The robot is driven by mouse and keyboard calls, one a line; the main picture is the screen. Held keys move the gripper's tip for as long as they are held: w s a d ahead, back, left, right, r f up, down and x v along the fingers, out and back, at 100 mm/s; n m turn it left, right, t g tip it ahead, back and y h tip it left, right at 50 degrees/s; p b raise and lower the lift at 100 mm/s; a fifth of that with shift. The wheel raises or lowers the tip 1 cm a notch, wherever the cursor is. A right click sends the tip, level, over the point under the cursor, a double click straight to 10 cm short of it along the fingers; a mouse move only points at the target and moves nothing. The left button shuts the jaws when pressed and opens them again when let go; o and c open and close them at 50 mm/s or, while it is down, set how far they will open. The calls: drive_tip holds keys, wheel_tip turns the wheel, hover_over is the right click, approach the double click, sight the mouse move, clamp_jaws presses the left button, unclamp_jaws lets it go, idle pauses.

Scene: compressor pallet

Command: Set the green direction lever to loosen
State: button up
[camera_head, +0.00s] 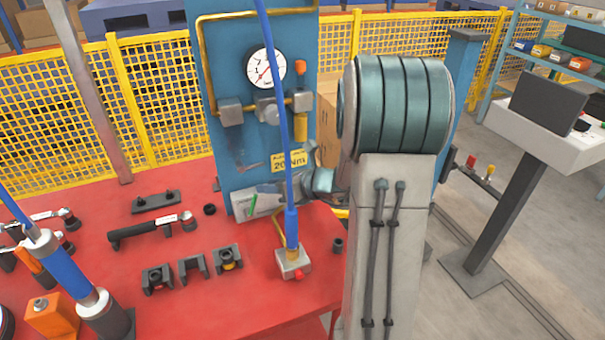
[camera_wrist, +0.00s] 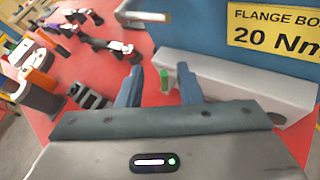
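The green direction lever (camera_head: 252,207) is a small upright green piece at the left part of a pale grey box (camera_head: 238,208) at the foot of the blue panel. In the wrist view the green lever (camera_wrist: 164,81) shows between the two fingers, near the left end of the grey box (camera_wrist: 245,88). My gripper (camera_wrist: 160,68) is open, with a finger on either side of the lever in the picture. I cannot tell whether either finger touches it. In the head view the fingers are small and partly hidden beside my arm.
The blue panel (camera_head: 235,150) with a gauge (camera_head: 266,68) and a yellow 20 Nm label (camera_wrist: 277,30) rises behind. Wrenches (camera_head: 152,229) and sockets lie on the red table (camera_head: 95,200). A blue hose (camera_head: 279,120) hangs down to a small block (camera_head: 292,264) in front.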

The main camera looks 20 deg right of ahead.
drive_tip(key=s+d+r, duration=0.4)
drive_tip(key=d+r, duration=0.1)
drive_tip(key=d, duration=0.2)
drive_tip(key=shift+s, duration=0.25)
drive_tip(key=shift+a+f, duration=0.1)
